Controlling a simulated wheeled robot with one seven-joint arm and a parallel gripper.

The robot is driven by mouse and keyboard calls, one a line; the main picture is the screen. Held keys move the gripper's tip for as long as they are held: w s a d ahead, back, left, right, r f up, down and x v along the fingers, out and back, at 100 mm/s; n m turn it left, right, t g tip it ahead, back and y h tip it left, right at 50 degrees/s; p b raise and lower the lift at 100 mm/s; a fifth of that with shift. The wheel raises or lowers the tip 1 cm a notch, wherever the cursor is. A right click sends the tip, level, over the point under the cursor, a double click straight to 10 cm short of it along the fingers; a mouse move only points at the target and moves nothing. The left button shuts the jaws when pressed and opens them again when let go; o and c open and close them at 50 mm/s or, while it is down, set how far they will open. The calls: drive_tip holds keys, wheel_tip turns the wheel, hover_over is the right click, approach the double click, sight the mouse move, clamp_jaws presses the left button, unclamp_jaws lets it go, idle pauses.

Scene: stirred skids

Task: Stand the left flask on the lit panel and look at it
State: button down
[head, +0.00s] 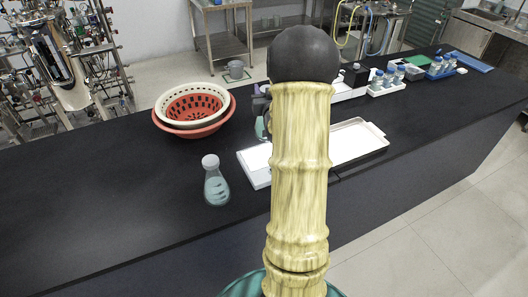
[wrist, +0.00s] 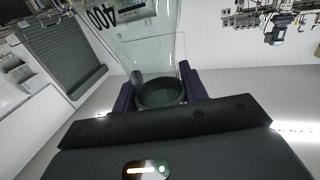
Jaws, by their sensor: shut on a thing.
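My gripper (wrist: 158,88) is shut on the neck of a clear glass flask (wrist: 145,45) with dark 400 marking, seen close in the wrist view. In the head view my arm hides most of my gripper (head: 261,104) and the held flask; a bit of pale glass (head: 261,128) shows at the arm's left edge, above the panel's far side. The white lit panel (head: 254,160) lies on the black bench, partly hidden by my arm. Another flask (head: 216,187), white-capped with pale blue-grey contents, stands upright just left of the panel. I cannot tell whether the held flask touches anything.
A shallow white tray (head: 372,151) lies right of my arm. A cream and red basket pair (head: 160,122) sits at the back left. Vial racks (head: 387,89) and a blue mat (head: 468,62) are at the far right. The bench's left front is clear.

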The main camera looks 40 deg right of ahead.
drive_tip(key=shift+s+r, duration=0.1)
drive_tip(key=p, duration=0.5)
drive_tip(key=shift+w+r+n+t+y, duration=0.25)
drive_tip(key=shift+r+n+t+y, duration=0.05)
drive_tip(key=shift+r+y, duration=0.1)
drive_tip(key=shift+a+f+p, duration=0.1)
drive_tip(key=shift+p, duration=0.75)
drive_tip(key=shift+s+a+f+y+p, duration=0.1)
drive_tip(key=shift+s+y+p, duration=0.15)
drive_tip(key=shift+p, duration=0.4)
drive_tip(key=shift+f, duration=0.25)
drive_tip(key=shift+s, duration=0.1)
drive_tip(key=shift+f+p, duration=1)
drive_tip(key=shift+f, duration=1.85)
